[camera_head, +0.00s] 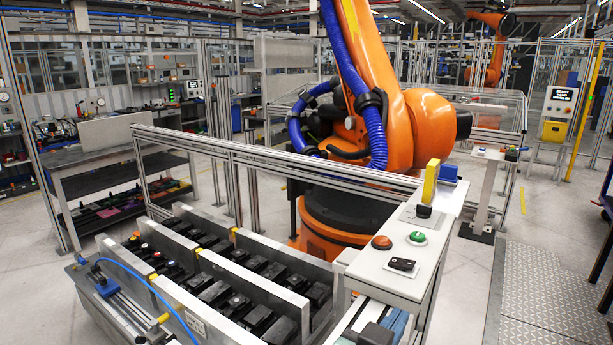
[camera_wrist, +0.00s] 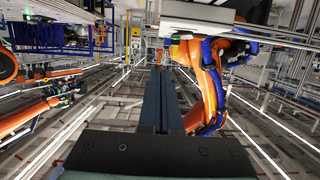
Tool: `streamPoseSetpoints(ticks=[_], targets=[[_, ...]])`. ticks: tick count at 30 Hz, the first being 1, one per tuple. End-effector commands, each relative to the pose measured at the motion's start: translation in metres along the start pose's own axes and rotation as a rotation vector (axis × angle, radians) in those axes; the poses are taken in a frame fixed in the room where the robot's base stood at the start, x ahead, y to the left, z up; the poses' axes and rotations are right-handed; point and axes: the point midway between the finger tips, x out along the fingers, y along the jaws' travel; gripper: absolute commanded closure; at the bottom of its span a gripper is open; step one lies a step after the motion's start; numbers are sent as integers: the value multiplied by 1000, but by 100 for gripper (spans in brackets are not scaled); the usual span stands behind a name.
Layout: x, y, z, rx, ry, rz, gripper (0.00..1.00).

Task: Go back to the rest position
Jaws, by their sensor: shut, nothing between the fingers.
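My gripper (camera_wrist: 160,72) shows in the wrist view, with its two long dark fingers side by side and pressed together. Nothing is between them. Its dark body fills the bottom middle of that view. The fingers point out over the open hall and touch nothing that I can see. The gripper is not recognisable in the head view, so I cannot tell its place over the station there.
A white panel (camera_head: 383,265) with a red button (camera_head: 381,242) and a green button (camera_head: 417,237) stands front right. Metal bins (camera_head: 185,292) of dark parts stand left of it. Behind the rail is an orange robot arm (camera_head: 415,130).

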Motion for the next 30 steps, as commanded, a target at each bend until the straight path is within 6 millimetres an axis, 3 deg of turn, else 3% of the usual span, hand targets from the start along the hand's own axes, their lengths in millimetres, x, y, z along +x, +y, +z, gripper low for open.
streamPoseSetpoints(ticks=[5,11,14,18,21,24,30], targets=[[-23,-26,-64,25,153,-146,100],[-70,-49,-146,57,376,-312,100],[-110,-55,-195,81,532,-404,100],[-179,-51,-257,121,773,-513,100],[-219,-43,-284,147,904,-558,100],[-244,-35,-298,164,985,-580,100],[-255,-31,-304,172,1023,-590,100]])
